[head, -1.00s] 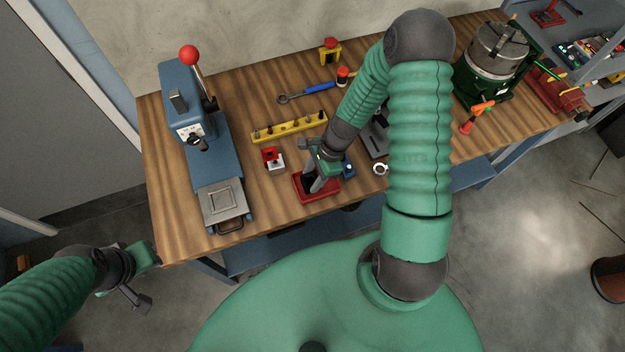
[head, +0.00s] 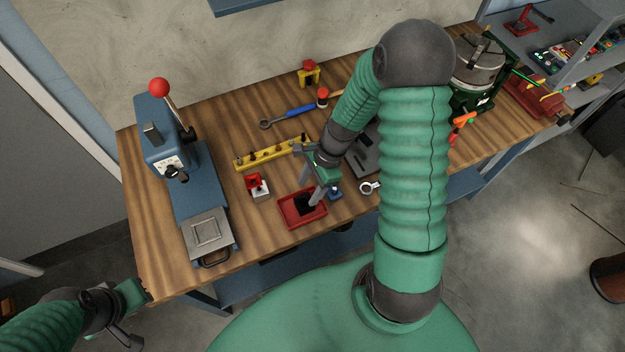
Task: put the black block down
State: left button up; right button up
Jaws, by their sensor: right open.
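The black block (head: 303,203) lies in a small red tray (head: 290,216) near the front edge of the workbench. My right gripper (head: 316,190) is open above the tray's right part, its fingers pointing down beside the block. It looks apart from the block, though part of the block is hidden by the fingers. My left gripper (head: 136,318) is low at the left, off the bench's front left corner. Its fingers are too small and dark to tell their state.
A blue press (head: 180,180) with a red-knobbed lever stands at the left. A red and white switch (head: 257,186), a yellow rail (head: 270,152) and a blue-handled wrench (head: 290,113) lie around the tray. A ring (head: 369,187) is to the right.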

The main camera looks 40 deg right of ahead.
notch_tip(320, 180, up, 4)
jog(key=d, duration=0.3)
jog(key=s+a+r+n+t+h, duration=0.1)
jog(key=s+a+r+n+h, duration=0.15)
jog(key=a+n, duration=0.55)
jog(key=s+a+r+n+t+h, duration=0.1)
jog(key=s+a+r+n, duration=0.2)
jog(key=n, duration=1)
pick_arm(q)
jog(key=shift+d+f+b, duration=0.2)
jog(key=shift+f+b, duration=0.6)
jog(key=shift+b, duration=0.05)
jog(key=shift+d+f+b, duration=0.15)
jog(key=shift+f+b, duration=0.65)
jog(key=shift+f, duration=0.05)
jog(key=shift+d+f+b, duration=0.2)
jog(key=shift+f+b, duration=0.6)
jog(key=shift+b, duration=0.05)
pick_arm(e)
jog(key=shift+w+d+f, duration=0.25)
jog(key=shift+w+f, duration=0.05)
jog(key=shift+f, duration=0.35)
jog(key=shift+w+d+f, duration=0.25)
jog(key=shift+w+f, duration=0.05)
jog(key=shift+f, duration=0.35)
jog(key=shift+w+d+f, duration=0.25)
jog(key=shift+w+f, duration=0.05)
jog(key=shift+f, duration=0.35)
